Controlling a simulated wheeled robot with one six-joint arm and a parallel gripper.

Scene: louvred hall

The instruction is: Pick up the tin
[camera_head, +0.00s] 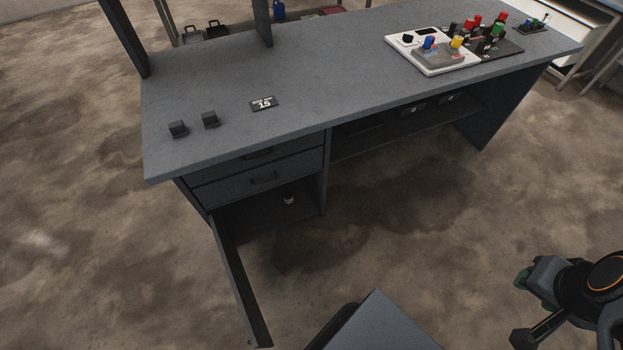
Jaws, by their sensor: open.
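The compartment's door (238,275) is swung open towards me. My gripper (521,308) is at the lower right, over bare floor and well away from the desk. Its jaws are open and apart. A dark green patch shows at its upper tip; I cannot tell what it is.
Dark uprights stand at the desk's back edge. The floor between my gripper and the desk is clear.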

